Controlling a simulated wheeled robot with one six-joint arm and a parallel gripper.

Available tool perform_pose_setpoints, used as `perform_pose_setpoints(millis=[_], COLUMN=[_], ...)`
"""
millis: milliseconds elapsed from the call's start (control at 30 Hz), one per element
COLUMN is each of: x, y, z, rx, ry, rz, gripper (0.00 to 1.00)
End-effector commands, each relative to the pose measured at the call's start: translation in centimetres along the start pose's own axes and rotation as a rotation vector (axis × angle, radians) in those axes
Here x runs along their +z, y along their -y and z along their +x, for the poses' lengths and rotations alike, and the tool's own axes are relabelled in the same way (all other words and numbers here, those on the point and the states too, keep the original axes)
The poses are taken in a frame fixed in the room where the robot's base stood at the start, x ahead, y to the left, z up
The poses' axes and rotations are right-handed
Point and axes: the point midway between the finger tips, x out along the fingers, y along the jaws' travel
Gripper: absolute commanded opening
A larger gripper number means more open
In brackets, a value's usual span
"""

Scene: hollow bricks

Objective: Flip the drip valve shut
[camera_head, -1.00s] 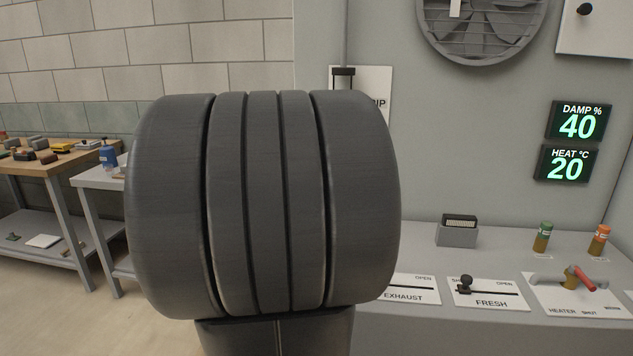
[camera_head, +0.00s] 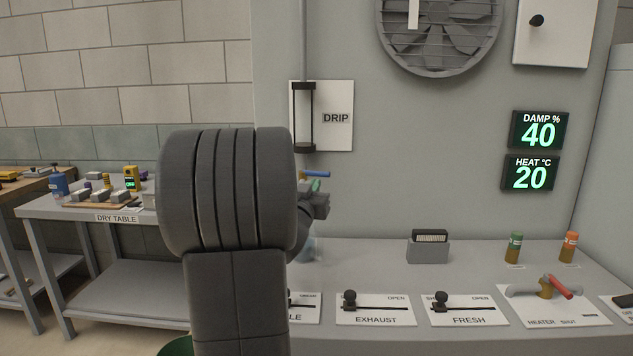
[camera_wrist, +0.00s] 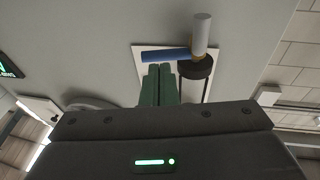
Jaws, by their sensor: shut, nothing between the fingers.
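The drip valve has a blue lever (camera_head: 315,174) below a clear tube in a black frame (camera_head: 303,118) on the wall beside the DRIP sign (camera_head: 337,118). In the wrist view the blue lever (camera_wrist: 166,54) lies sideways from a brass-coloured body with a grey pipe end (camera_wrist: 202,30). My gripper (camera_head: 318,188) is just under the lever in the head view, partly hidden by my arm. In the wrist view its greenish fingers (camera_wrist: 159,70) are together and empty, with tips right at the lever's edge. I cannot tell whether they touch it.
The grey bench carries the EXHAUST slider (camera_head: 350,300), FRESH slider (camera_head: 440,300), a red-handled heater valve (camera_head: 558,287), a grey box (camera_head: 428,248) and two small bottles. The dry table (camera_head: 120,208) stands at left.

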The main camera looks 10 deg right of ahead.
Motion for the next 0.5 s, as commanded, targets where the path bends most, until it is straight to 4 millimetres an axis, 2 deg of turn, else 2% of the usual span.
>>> perform_pose_setpoints(millis=[100,200,500], x=[0.0,-0.1,0.0], y=[0.0,0.0,0.0], z=[1.7,2.6,3.0], rx=[-0.001,0.000,-0.002], ry=[0.000,-0.001,0.000], rz=[0.000,0.000,0.000], gripper=[0.00,0.00,0.00])
